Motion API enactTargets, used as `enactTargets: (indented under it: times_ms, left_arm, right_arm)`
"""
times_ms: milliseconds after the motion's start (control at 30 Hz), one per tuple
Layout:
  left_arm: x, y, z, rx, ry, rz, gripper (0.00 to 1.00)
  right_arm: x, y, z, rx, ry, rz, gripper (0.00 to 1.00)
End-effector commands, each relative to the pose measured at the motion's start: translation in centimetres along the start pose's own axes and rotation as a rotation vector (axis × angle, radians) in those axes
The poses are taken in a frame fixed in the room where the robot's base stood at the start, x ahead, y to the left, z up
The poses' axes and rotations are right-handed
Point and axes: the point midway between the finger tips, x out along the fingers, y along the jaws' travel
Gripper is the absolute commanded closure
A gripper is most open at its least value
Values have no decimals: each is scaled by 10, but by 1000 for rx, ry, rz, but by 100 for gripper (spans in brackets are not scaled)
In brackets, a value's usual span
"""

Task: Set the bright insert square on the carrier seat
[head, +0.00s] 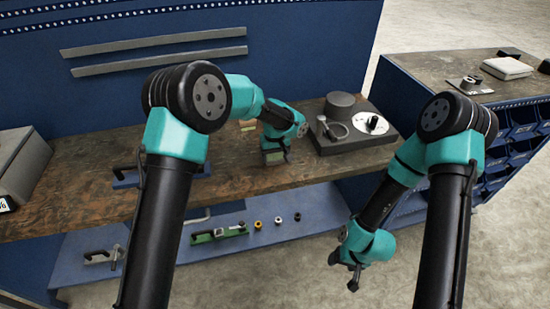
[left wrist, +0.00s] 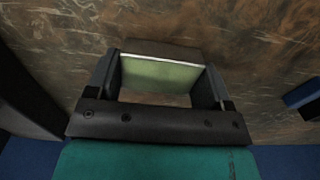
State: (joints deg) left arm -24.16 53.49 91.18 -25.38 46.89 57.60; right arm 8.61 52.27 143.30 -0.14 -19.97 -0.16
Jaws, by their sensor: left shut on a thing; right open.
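My left gripper (head: 275,157) is low over the brown worktop, left of the grey device. In the left wrist view its two fingers (left wrist: 162,88) are shut on a pale green block with a bright white edge, which I take to be the insert (left wrist: 160,73). A dark brown face (left wrist: 160,47) shows just beyond that edge; I cannot tell whether it is part of the block. The insert also shows small under the gripper in the head view (head: 275,158). I cannot pick out the carrier seat with certainty. My right gripper (head: 347,273) is open and empty, over the floor.
A grey device with a dark cylinder and white disc (head: 352,125) stands right on the worktop (head: 75,200). A small pale piece (head: 247,125) lies behind my left arm. A blue fixture (head: 125,181) is at left. Several small parts lie on the blue lower shelf (head: 300,215).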

Motion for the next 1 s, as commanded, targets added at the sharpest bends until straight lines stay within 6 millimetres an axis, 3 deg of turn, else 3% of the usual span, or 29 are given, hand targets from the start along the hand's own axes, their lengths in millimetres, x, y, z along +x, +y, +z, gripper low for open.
enactTargets:
  times_ms: [133,600,633,867,1000]
  left_arm:
    - [10,0,0,-1,2,2,70]
    - [14,0,-1,0,3,3,70]
    - [14,0,0,0,2,2,23]
    - [14,0,0,0,2,2,1]
    - [14,0,0,0,2,2,0]
  right_arm:
    - [0,0,0,0,0,0,30]
    - [0,0,0,0,0,0,30]
    - [0,0,0,0,0,0,30]
    - [0,0,0,0,0,0,30]
    - [0,0,0,0,0,0,30]
